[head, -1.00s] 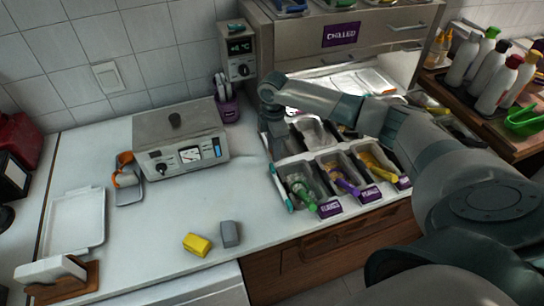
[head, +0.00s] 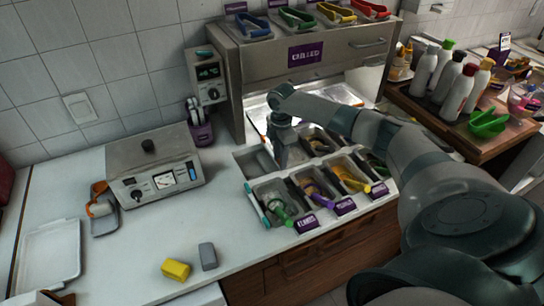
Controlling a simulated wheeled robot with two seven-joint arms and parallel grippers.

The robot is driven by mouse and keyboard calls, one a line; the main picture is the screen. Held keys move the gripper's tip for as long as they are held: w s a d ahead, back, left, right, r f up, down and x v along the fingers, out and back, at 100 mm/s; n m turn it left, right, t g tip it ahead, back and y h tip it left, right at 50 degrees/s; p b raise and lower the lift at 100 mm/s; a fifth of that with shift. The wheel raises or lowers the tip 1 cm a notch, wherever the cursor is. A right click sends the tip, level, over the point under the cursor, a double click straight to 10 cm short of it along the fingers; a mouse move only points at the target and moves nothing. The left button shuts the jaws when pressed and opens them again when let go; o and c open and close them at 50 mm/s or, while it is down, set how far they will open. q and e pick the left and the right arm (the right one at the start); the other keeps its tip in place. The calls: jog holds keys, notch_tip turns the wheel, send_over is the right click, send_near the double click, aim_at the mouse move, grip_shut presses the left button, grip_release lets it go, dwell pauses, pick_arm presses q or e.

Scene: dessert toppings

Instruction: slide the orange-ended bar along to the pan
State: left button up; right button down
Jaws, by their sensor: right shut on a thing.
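My right gripper (head: 283,162) points down into the back row of the topping pans, at the left. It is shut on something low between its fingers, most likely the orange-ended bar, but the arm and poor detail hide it. A grey, empty-looking pan (head: 258,163) lies just left of the gripper. Another back-row pan (head: 318,143) lies to its right, partly behind my arm. Front-row pans hold a green-handled tool (head: 284,218), a purple-handled one (head: 318,196) and a yellow-handled one (head: 352,184). My left gripper is out of view.
A yellow block (head: 176,270) and grey block (head: 208,257) lie near the front edge. A chilled cabinet (head: 315,52) rises behind the pans. The counter between is clear.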

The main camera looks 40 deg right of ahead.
jog(key=c, duration=1.7)
grip_release()
jog(key=shift+a, duration=0.1)
jog(key=shift+r, duration=0.15)
jog(key=shift+r+b, duration=0.3)
jog(key=shift+r, duration=0.25)
notch_tip(320, 180, up, 16)
jog(key=b, duration=0.3)
jog(key=shift+b, duration=0.4)
